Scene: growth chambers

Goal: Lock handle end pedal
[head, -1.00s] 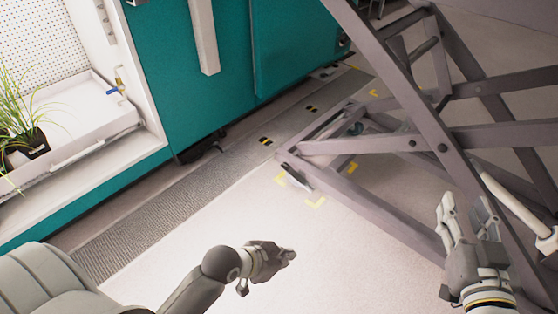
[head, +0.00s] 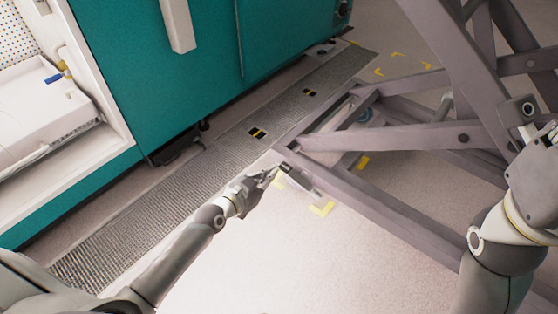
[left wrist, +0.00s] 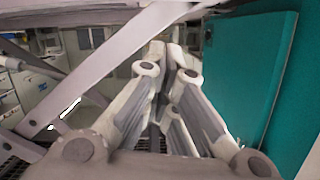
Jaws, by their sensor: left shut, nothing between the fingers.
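A pale, pedal-like plate (head: 298,187) sticks out low at the near corner of the purple-grey lift frame (head: 375,137), close to the floor. Its lock position cannot be told. My left gripper (head: 268,171) is shut and empty, just left of the plate in the head view; whether it touches it is unclear. In the left wrist view the closed fingers (left wrist: 168,52) point forward, with a frame beam (left wrist: 105,65) to their left; no pedal can be made out there. My right arm rises at the right edge, its fingers too cut off to read.
Yellow floor marks (head: 322,208) lie beside the plate. A teal chamber (head: 205,75) stands behind, with a ridged floor strip (head: 165,207) along its base. Slanted lift beams (head: 455,75) fill the right side. The pale floor in front is clear.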

